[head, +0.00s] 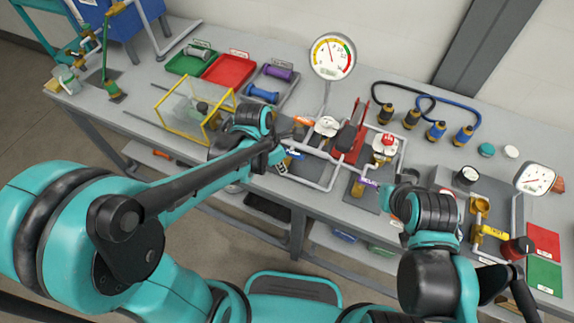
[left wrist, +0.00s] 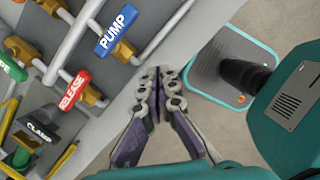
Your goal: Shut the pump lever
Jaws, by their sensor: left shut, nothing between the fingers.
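The blue lever marked PUMP (left wrist: 117,30) sits on a brass valve on grey piping in the left wrist view, upper left of my fingertips. It looks turned across the pipe that runs into its valve. In the head view the blue lever (head: 294,154) is small, near the bench's front edge. My left gripper (left wrist: 157,80) has its two fingers together with nothing between them. It is apart from the lever, to its lower right in the wrist view. In the head view the left wrist partly hides the hand. My right arm is at the right; its fingers cannot be made out.
A red RELEASE lever (left wrist: 74,88) and a CLAMP handle (left wrist: 40,132) are nearby. A yellow-framed clear box (head: 180,110) stands left of the left wrist. A gauge (head: 332,56) rises behind the piping. A purple lever (head: 368,182) is to the right.

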